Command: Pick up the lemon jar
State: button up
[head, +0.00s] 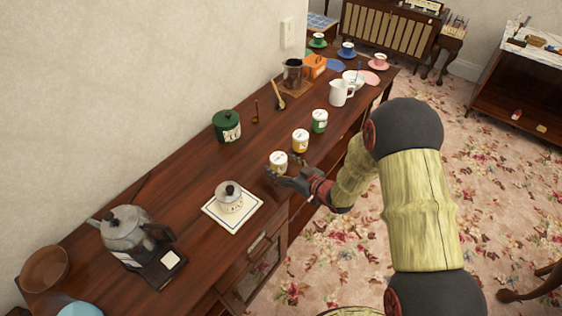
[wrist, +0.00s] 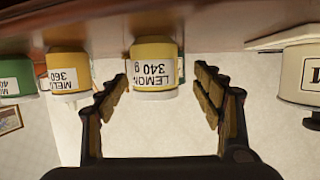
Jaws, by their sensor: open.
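The lemon jar (head: 278,162) is a small white-lidded jar with a yellow band, standing on the dark wooden sideboard. In the wrist view the lemon jar (wrist: 153,66) appears upside down, its white label reading LEMON 340 g. My gripper (head: 286,178) is open and empty, low at the front side of the jar. In the wrist view the fingers of my gripper (wrist: 160,88) spread to either side of the jar, with gaps on both sides. No finger contact with the jar is visible.
A melon-labelled jar (wrist: 66,76) and a green jar (head: 319,121) stand in line close beside it. A lidded white pot (head: 231,195) sits on a tile on the other side. A dark green canister (head: 227,126) stands behind. Bare sideboard (head: 185,185) lies left.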

aim_at(271, 157)
jog(key=x, duration=0.3)
jog(key=b+x, duration=0.1)
jog(key=x, duration=0.3)
jog(key=shift+w+d+r, duration=0.2)
jog(key=shift+w+d, duration=0.05)
jog(key=shift+c, duration=0.5)
grip_shut()
dwell(0.3)
jog(key=shift+r, duration=0.1)
